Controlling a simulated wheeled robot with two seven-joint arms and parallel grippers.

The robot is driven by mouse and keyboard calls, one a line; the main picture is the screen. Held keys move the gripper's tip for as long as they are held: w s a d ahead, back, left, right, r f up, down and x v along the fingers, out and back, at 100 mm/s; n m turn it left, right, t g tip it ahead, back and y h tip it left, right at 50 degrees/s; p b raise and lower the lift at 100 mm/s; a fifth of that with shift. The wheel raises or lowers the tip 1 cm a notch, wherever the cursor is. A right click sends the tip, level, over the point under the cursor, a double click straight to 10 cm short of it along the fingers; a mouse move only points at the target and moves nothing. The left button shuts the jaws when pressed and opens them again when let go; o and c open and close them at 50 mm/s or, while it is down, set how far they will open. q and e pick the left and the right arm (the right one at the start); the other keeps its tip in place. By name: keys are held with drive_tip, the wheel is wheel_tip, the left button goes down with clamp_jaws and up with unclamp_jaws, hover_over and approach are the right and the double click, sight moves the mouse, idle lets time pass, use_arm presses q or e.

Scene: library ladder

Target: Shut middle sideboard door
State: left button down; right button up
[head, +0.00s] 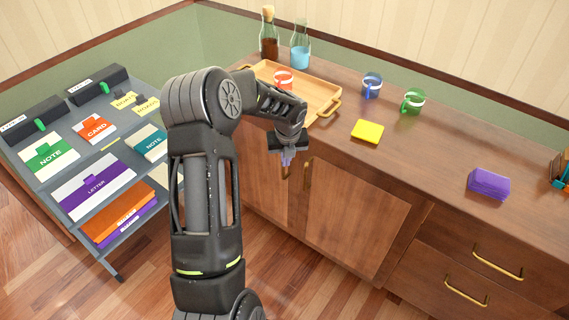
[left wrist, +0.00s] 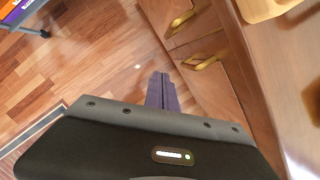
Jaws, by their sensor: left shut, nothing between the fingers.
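The wooden sideboard's middle door (head: 355,215) is a brown panel with a vertical brass handle (head: 308,173) near its left edge. It sits close to the cabinet front; I cannot tell for sure whether a small gap is left. Its handle also shows in the left wrist view (left wrist: 204,62). My left gripper (head: 287,160) is shut and empty, pointing down in front of the sideboard near the two door handles. In the left wrist view its fingers (left wrist: 161,92) are together, apart from the handle. The gripper partly hides the left door's handle (head: 285,170). My right gripper is not in view.
On the sideboard top stand a wooden tray (head: 325,98), bottles, blue (head: 372,86) and green (head: 412,101) mugs, a yellow pad (head: 367,131) and a purple stack (head: 489,184). Drawers (head: 480,270) are at right. A grey rack (head: 62,142) stands left. Floor is clear.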

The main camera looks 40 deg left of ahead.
use_arm(q)
drive_tip(key=a+v, duration=0.1)
drive_tip(key=v, duration=0.5)
drive_tip(key=shift+s+r, duration=0.3)
drive_tip(key=shift+r, duration=0.1)
drive_tip(key=shift+d, duration=0.1)
